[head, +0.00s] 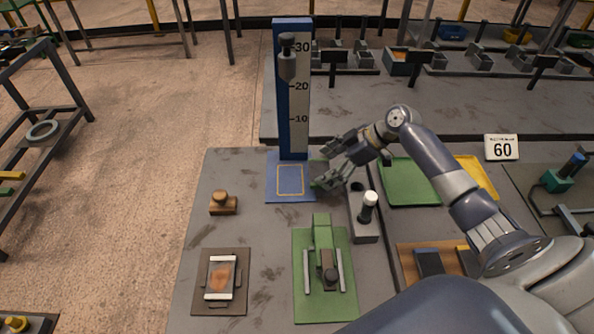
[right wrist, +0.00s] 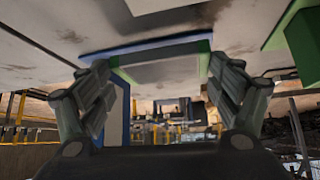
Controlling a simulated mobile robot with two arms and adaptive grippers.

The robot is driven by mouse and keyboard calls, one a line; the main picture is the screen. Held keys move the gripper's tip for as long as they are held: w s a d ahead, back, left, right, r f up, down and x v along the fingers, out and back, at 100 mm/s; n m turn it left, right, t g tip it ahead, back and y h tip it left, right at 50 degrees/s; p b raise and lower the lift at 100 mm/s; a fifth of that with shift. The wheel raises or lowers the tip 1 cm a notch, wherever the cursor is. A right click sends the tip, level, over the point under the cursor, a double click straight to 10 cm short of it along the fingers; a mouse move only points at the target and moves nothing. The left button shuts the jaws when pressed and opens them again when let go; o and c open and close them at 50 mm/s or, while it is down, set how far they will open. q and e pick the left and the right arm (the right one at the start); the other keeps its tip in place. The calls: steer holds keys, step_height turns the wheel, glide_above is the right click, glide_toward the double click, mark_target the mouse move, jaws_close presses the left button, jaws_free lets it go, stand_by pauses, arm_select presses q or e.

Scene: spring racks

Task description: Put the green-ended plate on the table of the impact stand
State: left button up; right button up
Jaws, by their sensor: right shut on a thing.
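The impact stand (head: 277,90) has a tall blue column with a white scale and a hanging grey weight. Its blue table (head: 272,193) bears a yellow-outlined rectangle, which is empty. My right gripper (head: 326,178) is just right of this table. In the right wrist view, it is shut on the green-ended plate (right wrist: 162,70), a grey plate with green at both ends between the fingers. The blue table edge (right wrist: 140,47) shows close beyond the plate. My left gripper is not in view.
A grey block with a white-topped knob (head: 368,205) stands just right of the gripper. A green fixture (head: 306,308), a wooden stamp (head: 223,204) and a small framed pad (head: 211,299) are nearer.

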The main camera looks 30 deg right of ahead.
mark_target(326, 171)
steer(key=w+a, duration=0.1)
steer(key=a, duration=0.1)
steer(key=w+a, duration=0.4)
steer(key=shift+w+a+r+b, duration=0.1)
steer(key=shift+w+a+b, duration=0.05)
steer(key=shift+a+b, duration=0.2)
steer(key=shift+c, duration=0.2)
step_height(326, 171, down, 4)
steer(key=b, duration=0.3)
steer(key=shift+r, duration=0.25)
steer(key=o, duration=1.8)
steer(key=shift+o, duration=0.2)
steer(key=shift+d, duration=0.1)
steer(key=b+v, duration=0.1)
steer(key=v, duration=1.1)
steer(key=shift+b, duration=0.4)
